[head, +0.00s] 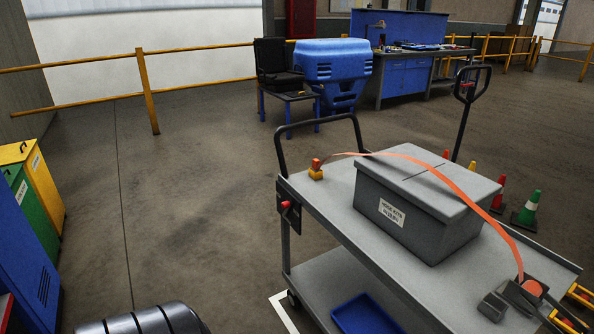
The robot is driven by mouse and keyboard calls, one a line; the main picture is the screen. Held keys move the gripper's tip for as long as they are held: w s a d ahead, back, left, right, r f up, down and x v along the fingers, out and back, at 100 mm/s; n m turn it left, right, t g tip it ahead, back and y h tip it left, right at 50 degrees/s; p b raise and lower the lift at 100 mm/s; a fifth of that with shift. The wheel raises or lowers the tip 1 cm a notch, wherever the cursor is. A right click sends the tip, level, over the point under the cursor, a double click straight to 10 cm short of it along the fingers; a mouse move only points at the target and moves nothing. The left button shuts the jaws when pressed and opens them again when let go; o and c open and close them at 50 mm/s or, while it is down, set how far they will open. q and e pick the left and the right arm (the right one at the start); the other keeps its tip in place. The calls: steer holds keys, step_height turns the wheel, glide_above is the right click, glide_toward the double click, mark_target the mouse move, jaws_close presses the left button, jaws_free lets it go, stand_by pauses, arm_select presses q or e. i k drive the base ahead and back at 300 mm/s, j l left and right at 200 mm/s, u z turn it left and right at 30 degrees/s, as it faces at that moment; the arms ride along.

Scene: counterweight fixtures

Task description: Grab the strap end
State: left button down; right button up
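An orange strap (447,179) arches over a grey lidded box (420,207) on a grey cart (350,233). Its left end tapers to a thin strip near a small yellow block with a red top (316,170) at the cart's far left corner. I cannot tell whether that end is fixed to the block. Its right end runs down to a dark grey fixture with an orange disc (531,288) near the cart's right end. A small grey block (492,306) sits beside that fixture.
The cart has a black handle (318,121) and a lower shelf with a blue tray (364,314). Traffic cones (527,209) stand behind it. Coloured cabinets (38,185) line the left edge.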

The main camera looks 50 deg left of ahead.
mark_target(316, 161)
steer(key=u, duration=1.55)
steer(key=i, duration=0.1)
steer(key=j+z, duration=0.05)
